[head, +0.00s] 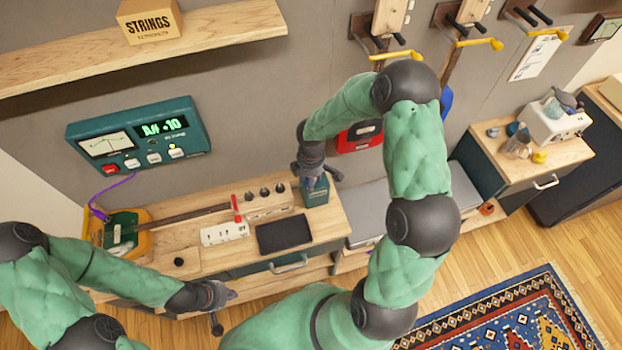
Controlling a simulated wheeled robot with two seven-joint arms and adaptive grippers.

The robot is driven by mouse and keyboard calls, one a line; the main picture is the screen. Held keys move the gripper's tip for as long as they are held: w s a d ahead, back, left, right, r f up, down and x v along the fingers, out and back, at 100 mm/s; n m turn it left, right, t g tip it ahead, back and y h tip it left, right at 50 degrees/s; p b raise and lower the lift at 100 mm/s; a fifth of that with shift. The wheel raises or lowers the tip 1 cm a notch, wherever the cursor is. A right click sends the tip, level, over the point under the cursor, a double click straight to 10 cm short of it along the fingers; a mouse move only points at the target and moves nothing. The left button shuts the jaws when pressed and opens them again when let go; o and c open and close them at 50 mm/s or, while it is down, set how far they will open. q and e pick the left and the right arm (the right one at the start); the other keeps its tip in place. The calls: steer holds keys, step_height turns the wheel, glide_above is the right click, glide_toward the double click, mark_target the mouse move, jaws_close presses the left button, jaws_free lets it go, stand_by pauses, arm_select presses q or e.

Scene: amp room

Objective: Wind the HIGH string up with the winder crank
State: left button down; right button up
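An orange instrument body (121,233) lies at the left of the workbench, its long dark neck (188,214) running right to a pale block with several dark knobs (265,197). I cannot tell which string is HIGH. A red upright handle (237,208) stands by the neck; I cannot tell whether it is the winder crank. My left gripper (224,310) is open in front of the bench's front edge, with its fingers apart. My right gripper (316,172) is open just above a small green box (316,195), its fingers spread; the box top is partly hidden.
A teal tuner (138,135) with a needle dial and green readout hangs on the wall. A white panel (224,233), a black tray (284,234) and a small black knob (179,262) lie on the bench (215,260). A shelf (150,58) overhangs at the upper left.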

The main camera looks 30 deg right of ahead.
jaws_close()
steer(key=shift+a+m+b, duration=0.1)
steer(key=shift+m+b, duration=0.2)
stand_by(0.6)
steer(key=shift+w+a+f+m+b, duration=0.15)
steer(key=shift+w+m+b, duration=0.1)
steer(key=shift+m+b, duration=0.3)
steer(key=shift+w+a+r+m+b, duration=0.1)
steer(key=shift+w+a+m+b, duration=0.1)
steer(key=shift+m+b, duration=0.35)
steer(key=shift+w+a+m+b, duration=0.15)
steer(key=shift+w+m+b, duration=0.35)
steer(key=shift+m+b, duration=0.65)
steer(key=shift+w+a+m+b, duration=0.1)
steer(key=shift+w+m+b, duration=0.4)
steer(key=shift+m, duration=0.55)
steer(key=shift+w+a+m+b, duration=0.1)
steer(key=shift+w+m+b, duration=0.2)
steer(key=shift+m+b, duration=0.5)
steer(key=shift+m, duration=0.3)
